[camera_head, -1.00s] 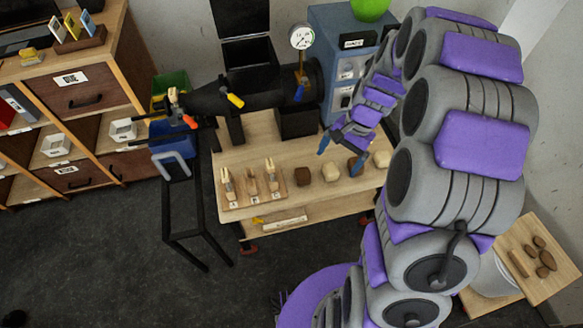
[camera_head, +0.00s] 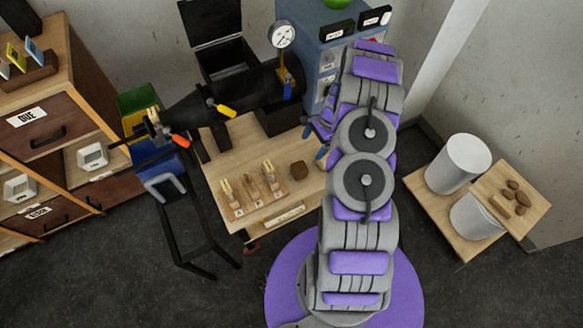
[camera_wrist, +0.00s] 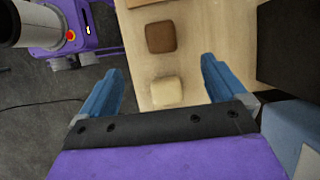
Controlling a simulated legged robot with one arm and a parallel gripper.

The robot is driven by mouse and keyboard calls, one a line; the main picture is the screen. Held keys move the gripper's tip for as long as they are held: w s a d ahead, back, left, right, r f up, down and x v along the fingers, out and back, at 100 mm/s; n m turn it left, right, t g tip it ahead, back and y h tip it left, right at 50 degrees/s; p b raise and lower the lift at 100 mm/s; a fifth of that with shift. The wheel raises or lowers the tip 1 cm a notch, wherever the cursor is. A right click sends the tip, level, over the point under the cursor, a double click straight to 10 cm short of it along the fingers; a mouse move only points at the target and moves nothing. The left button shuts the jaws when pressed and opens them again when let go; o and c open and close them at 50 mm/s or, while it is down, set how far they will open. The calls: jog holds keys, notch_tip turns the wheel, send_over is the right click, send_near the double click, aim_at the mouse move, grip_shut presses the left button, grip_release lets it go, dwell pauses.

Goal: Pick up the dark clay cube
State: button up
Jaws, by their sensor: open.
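A dark brown clay cube (camera_head: 299,169) stands on the wooden table, right of a board with several small wooden pieces; a dark cube also shows at the top of the wrist view (camera_wrist: 161,37). A pale cube (camera_wrist: 167,91) lies nearer to my gripper (camera_wrist: 162,65) in that view. My gripper is open, with its blue fingers spread left and right and nothing touching them. The pale cube appears between and below the fingers; the dark cube is beyond the fingertips.
The wooden table (camera_head: 238,146) carries the board with the pieces (camera_head: 252,207). A black cylindrical machine with a gauge (camera_head: 282,35) and a blue cabinet (camera_head: 322,52) stand behind. A side table (camera_head: 428,213) with white cylinders is at right.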

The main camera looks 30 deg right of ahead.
jog(key=b, duration=0.1)
send_near(294, 176)
notch_tip(294, 176, up, 3)
jog(key=d, duration=0.3)
jog(key=a+f, duration=0.1)
jog(key=a+f+b, duration=0.1)
jog(key=f, duration=0.1)
jog(key=shift+s+a+f, duration=0.15)
jog(key=shift+a+f, duration=0.1)
jog(key=shift+a, duration=0.1)
jog(key=shift+a+f, duration=0.3)
jog(key=shift+a, duration=0.1)
jog(key=x, duration=0.1)
jog(key=b+x, duration=0.1)
jog(key=x, duration=0.2)
jog(key=shift+d+f, duration=0.3)
jog(key=shift+f, duration=0.1)
jog(key=shift+a+f, duration=0.1)
jog(key=shift+a, duration=0.4)
jog(key=shift+c, duration=0.7)
jog(key=shift+d, duration=0.3)
jog(key=c, duration=0.8)
jog(key=shift+a, duration=0.1)
jog(key=c, duration=0.5)
jog(key=shift+r, duration=0.2)
